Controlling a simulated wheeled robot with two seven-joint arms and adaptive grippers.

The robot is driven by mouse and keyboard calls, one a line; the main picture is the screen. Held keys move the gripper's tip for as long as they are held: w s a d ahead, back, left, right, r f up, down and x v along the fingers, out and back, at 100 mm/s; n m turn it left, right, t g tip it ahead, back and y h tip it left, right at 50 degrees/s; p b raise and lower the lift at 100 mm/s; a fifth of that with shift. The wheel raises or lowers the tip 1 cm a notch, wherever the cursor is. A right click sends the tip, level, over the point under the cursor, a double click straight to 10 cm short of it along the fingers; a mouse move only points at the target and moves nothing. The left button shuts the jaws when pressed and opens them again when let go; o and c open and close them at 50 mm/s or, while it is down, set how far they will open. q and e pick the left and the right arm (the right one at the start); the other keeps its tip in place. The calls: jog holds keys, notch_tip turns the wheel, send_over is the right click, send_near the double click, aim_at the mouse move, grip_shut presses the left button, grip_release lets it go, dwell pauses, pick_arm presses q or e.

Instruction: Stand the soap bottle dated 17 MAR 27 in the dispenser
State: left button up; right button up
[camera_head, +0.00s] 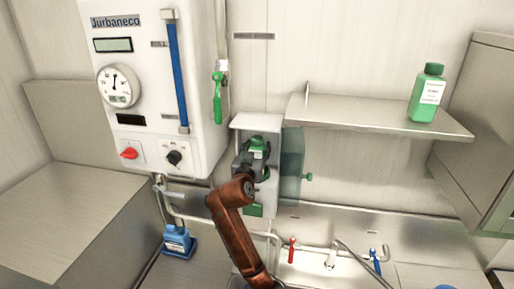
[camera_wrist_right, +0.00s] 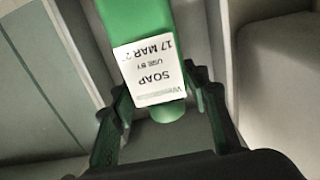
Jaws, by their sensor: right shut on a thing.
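A green soap bottle (camera_head: 258,143) with a white label is at the open front of the white dispenser box (camera_head: 242,122) on the wall. In the right wrist view the bottle (camera_wrist_right: 137,22) shows its label, "SOAP, USE BY 17 MAR 2"; the last digit is unclear. My right gripper (camera_head: 252,162) is shut on this bottle, with a finger on each side of it. The gripper hides part of the bottle, and I cannot tell whether its base touches the dispenser's floor. My left gripper is not in view.
Another green bottle (camera_head: 428,95) stands upright on the steel shelf (camera_head: 360,112) at right; its date is too small to read. A translucent green panel (camera_head: 292,160) adjoins the dispenser. The white control box (camera_head: 160,85) is close on the left, the sink taps (camera_head: 331,256) below.

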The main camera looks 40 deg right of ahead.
jog(key=shift+f, duration=0.6)
jog(key=o, duration=1.7)
jog(key=shift+r, duration=0.2)
jog(key=o, duration=0.4)
jog(key=shift+c, duration=0.2)
jog(key=shift+s+a, duration=0.1)
jog(key=shift+a, duration=0.05)
jog(key=v, duration=0.9)
jog(key=shift+s+a, duration=0.2)
jog(key=shift+a, duration=0.1)
